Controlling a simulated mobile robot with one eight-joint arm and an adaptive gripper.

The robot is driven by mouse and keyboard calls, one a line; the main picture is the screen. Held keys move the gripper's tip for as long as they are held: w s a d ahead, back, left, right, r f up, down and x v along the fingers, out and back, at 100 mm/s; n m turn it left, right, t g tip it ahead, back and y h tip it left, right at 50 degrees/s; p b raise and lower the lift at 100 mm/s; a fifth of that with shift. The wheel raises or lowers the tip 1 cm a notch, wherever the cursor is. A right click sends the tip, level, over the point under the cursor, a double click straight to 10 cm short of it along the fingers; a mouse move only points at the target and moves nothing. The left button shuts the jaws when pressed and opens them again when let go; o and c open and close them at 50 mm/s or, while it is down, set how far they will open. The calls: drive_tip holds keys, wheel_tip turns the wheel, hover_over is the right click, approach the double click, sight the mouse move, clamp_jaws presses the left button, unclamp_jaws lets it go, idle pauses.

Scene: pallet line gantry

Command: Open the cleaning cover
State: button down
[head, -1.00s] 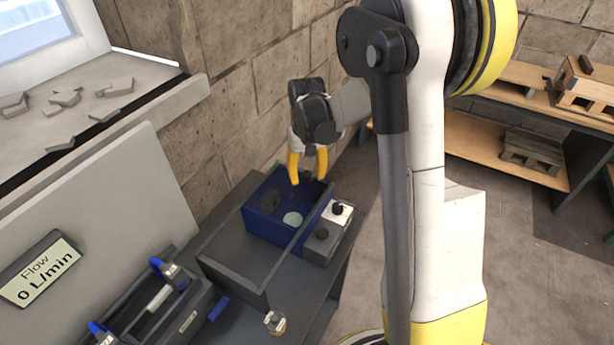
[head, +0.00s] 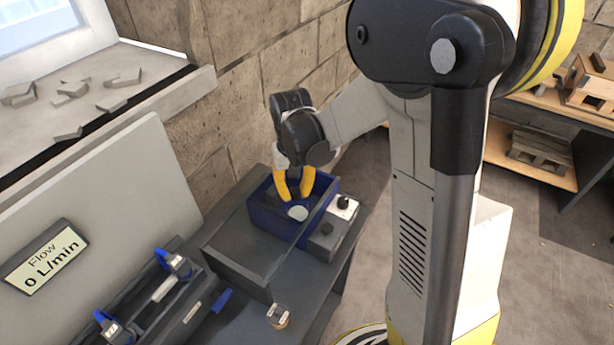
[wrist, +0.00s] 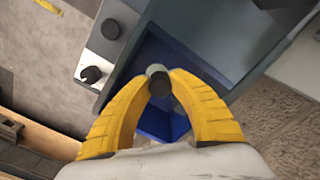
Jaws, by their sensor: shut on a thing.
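The blue open-topped box (head: 258,215) stands on the dark bench against the brick wall, with a pale disc (head: 298,213) inside it. My gripper (head: 296,198) reaches down into the top of this box. In the wrist view, the yellow fingertips (wrist: 159,80) are shut on a dark round knob (wrist: 158,86), with the blue box (wrist: 165,55) around and behind it. In the head view the fingers hide the knob. I cannot make out the cleaning cover's outline, or whether the knob belongs to it.
A grey block with black knobs (head: 322,242) adjoins the box's right side. A small round-topped item (head: 278,314) stands at the bench front. A rack with blue clamps (head: 165,290) and a flow display (head: 47,258) are at left.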

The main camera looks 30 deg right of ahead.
sight(278, 219)
drive_tip(key=s+a, duration=0.1)
drive_tip(key=a, duration=0.1)
drive_tip(key=s+a, duration=0.3)
drive_tip(key=a, duration=0.1)
drive_tip(key=shift+s+a, duration=0.15)
drive_tip(key=shift+a, duration=0.15)
drive_tip(key=c, duration=1.2)
unclamp_jaws()
drive_tip(key=shift+o, duration=0.2)
drive_tip(key=shift+r, duration=0.1)
wheel_tip(278, 219, up, 12)
drive_tip(key=s+d+n+t+b, duration=0.2)
drive_tip(key=s+d+t+b, duration=0.1)
drive_tip(key=s+t, duration=0.4)
drive_tip(key=shift+s+d+f+b, duration=0.15)
drive_tip(key=shift+s+f+b, duration=0.2)
drive_tip(key=shift+s, duration=0.85)
